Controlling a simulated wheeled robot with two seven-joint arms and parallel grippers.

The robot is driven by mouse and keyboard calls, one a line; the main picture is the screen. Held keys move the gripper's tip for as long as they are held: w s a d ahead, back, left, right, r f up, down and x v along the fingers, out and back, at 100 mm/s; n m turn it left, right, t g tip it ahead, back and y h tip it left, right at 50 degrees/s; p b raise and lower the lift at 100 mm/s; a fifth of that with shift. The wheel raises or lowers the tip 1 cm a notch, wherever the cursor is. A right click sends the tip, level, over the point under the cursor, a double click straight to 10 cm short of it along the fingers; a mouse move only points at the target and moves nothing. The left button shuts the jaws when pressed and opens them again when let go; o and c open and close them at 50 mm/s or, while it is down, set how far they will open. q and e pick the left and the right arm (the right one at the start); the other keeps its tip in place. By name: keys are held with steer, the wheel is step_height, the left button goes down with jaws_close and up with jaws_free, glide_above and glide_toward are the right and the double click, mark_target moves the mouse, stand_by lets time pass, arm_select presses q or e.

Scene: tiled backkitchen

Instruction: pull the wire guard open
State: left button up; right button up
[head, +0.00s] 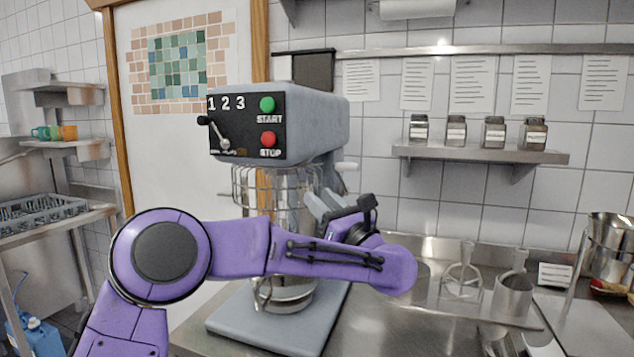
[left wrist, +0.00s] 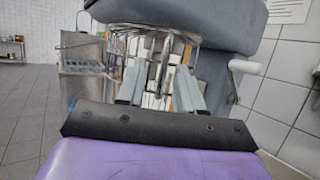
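The wire guard (head: 247,186) is a cage of thin metal bars below the head of the grey mixer (head: 322,118). It also shows in the left wrist view (left wrist: 150,32). My left gripper (head: 314,200) is at the right side of the guard, with my purple forearm crossing in front of the mixer. In the left wrist view the two fingers of my left gripper (left wrist: 160,76) are apart. A grey upright bar of the guard shows between them; I cannot tell whether they touch it. My right gripper is not in view.
The mixer's control panel has a green start button (head: 267,104), a red stop button (head: 268,139) and a lever. A steel bowl (head: 284,296) is under the guard, partly hidden by my arm. Mixing tools (head: 462,275) stand on the counter at right. Jars (head: 494,132) stand on a wall shelf.

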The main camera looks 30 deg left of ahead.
mark_target(316, 194)
arm_select(q)
steer(key=x, duration=0.1)
steer(key=p+x, duration=0.1)
steer(key=x, duration=0.1)
steer(key=shift+w+a, duration=0.2)
steer(key=shift+w, duration=0.25)
steer(key=shift+s, duration=0.1)
jaws_close()
